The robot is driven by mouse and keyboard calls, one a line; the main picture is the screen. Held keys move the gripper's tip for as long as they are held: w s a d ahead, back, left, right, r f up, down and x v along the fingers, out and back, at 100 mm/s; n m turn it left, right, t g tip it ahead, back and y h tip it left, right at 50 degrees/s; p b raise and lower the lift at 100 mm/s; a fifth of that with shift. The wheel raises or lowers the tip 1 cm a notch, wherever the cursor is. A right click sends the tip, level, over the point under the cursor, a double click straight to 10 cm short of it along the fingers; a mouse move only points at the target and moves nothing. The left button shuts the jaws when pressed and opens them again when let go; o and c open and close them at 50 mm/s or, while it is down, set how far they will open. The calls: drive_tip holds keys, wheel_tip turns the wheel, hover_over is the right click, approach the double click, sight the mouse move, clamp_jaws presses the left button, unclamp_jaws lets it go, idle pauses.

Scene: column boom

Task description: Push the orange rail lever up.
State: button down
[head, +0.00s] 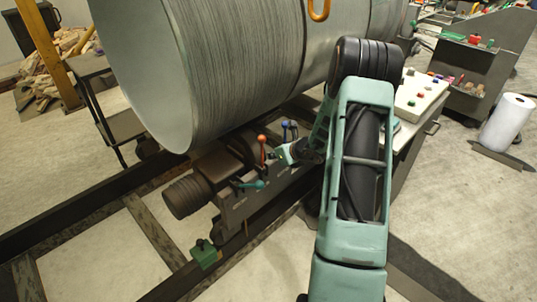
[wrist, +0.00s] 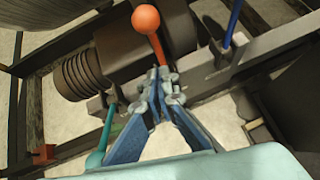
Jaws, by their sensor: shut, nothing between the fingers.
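The orange rail lever (head: 262,143) stands upright on the dark rail unit under the big pipe, with a round ball on top. In the wrist view the orange lever (wrist: 146,20) shows its ball at the top, and its shaft runs down to my fingertips. My gripper (head: 277,156) is shut and empty, just right of the lever's lower shaft in the head view. In the wrist view my gripper (wrist: 160,82) overlaps the base of the shaft, which is hidden behind the fingertips. I cannot tell whether they touch.
A teal lever (head: 252,184) sits low in front, also left of my fingers in the wrist view (wrist: 109,125). Blue levers (head: 286,128) stand just behind to the right. The large pipe (head: 225,65) hangs above. A control desk (head: 420,96) stands right.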

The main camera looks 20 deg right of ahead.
drive_tip(key=v, duration=0.9)
drive_tip(key=shift+r, duration=0.5)
